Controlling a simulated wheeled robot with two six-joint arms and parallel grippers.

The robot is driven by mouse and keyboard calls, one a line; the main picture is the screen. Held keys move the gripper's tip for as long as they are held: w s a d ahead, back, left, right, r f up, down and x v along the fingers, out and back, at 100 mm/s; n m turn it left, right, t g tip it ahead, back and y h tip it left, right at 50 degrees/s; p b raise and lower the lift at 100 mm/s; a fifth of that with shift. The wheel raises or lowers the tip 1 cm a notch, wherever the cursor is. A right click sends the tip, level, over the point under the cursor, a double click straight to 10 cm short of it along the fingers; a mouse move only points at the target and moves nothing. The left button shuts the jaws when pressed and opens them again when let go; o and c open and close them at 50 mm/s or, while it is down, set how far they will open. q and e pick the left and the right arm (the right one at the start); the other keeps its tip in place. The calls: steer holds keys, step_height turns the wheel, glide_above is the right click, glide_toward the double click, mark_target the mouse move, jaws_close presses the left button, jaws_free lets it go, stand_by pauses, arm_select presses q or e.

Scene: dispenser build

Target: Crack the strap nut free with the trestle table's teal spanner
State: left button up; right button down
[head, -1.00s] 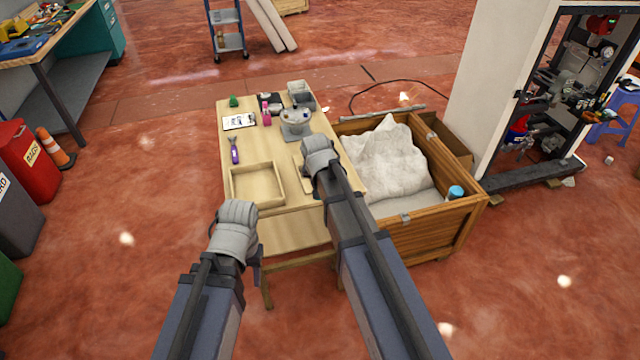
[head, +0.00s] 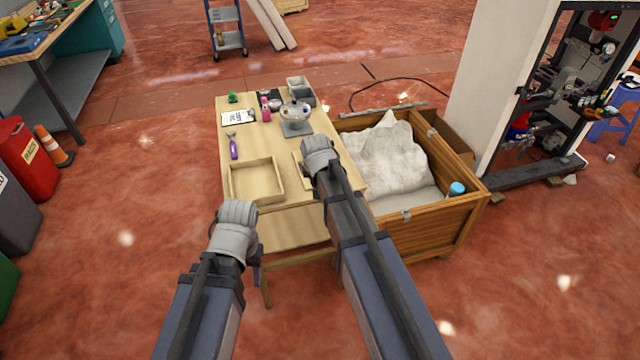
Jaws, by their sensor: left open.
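I cannot make out a teal spanner or a strap nut in the head view. A light wooden table (head: 285,220) stands in front of me; I cannot tell whether it is the trestle table. A purple-handled tool (head: 233,148) lies on its left side, and a small green item (head: 233,98) sits at its far left. My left gripper (head: 256,272) is open, low by the table's near left edge, mostly hidden behind its wrist. My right gripper (head: 308,178) is over the table's right side; its fingers are largely hidden by its wrist.
A shallow wooden tray (head: 256,201) is on the table, with a scale and bowl (head: 296,112) and pink bottle (head: 266,110) behind. A wooden crate (head: 430,236) with a white sack adjoins the right. An open machine cabinet (head: 500,90) stands farther right.

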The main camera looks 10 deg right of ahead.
steer(key=shift+f+b, duration=0.65)
steer(key=shift+f, duration=0.05)
stand_by(0.4)
steer(key=shift+s+d+n+y, duration=0.15)
steer(key=shift+d+n+y, duration=0.05)
steer(key=shift+d+n, duration=0.45)
steer(key=shift+s+d+n+y, duration=0.15)
steer(key=shift+d+n+y, duration=0.05)
steer(key=shift+d+n, duration=0.4)
steer(key=shift+d, duration=0.1)
steer(key=shift+s+d+n+y, duration=0.1)
steer(key=shift+d+n+y, duration=0.4)
steer(key=shift+d+n, duration=0.65)
steer(key=shift+d, duration=0.15)
